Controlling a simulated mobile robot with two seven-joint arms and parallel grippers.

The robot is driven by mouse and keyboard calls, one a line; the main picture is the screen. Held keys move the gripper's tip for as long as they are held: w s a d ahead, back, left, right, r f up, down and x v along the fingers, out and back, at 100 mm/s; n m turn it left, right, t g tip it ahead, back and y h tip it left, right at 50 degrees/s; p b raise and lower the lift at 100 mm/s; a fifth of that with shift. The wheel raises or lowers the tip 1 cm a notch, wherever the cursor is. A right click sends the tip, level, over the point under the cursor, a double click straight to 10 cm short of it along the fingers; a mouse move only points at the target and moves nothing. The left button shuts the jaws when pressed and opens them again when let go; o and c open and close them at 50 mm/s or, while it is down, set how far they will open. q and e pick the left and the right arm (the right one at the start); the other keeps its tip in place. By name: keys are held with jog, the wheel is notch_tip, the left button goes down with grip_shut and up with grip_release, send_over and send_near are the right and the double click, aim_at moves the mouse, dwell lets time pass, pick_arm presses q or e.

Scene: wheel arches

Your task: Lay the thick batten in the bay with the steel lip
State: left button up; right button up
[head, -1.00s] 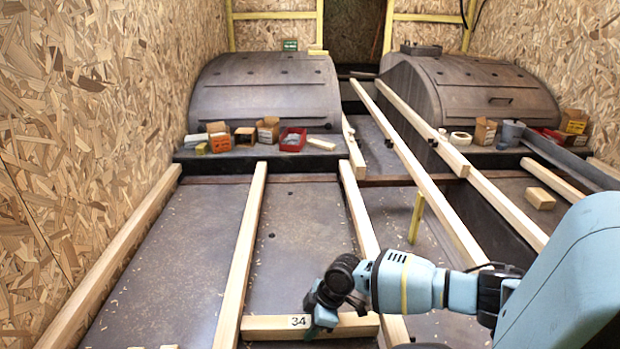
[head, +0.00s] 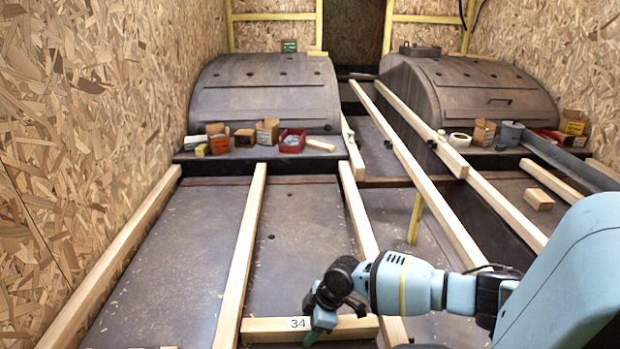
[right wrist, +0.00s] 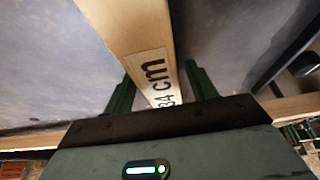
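A short pale batten (head: 265,325) marked 34 lies crosswise at the front, between two long floor battens. In the right wrist view, the batten (right wrist: 125,25) carries a label reading 34 cm. My right gripper (head: 312,338) is down at the batten, over its middle. In the right wrist view its green fingers (right wrist: 160,82) stand on either side of the batten, with a gap visible at the right finger. My left gripper is not in view. I cannot tell for sure which bay has the steel lip; a grey metal channel (head: 568,160) runs at the right.
Long battens (head: 243,245) (head: 357,210) divide the floor into bays. Two wheel arches (head: 265,95) (head: 480,90) stand behind, with small boxes and a red tray (head: 292,140) before them. A small wood block (head: 538,199) lies at the right. The left-hand bay floor (head: 175,260) is mostly clear.

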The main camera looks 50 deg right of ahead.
jog(key=shift+o, duration=0.2)
jog(key=shift+p+v, duration=1.65)
jog(key=shift+v, duration=2.3)
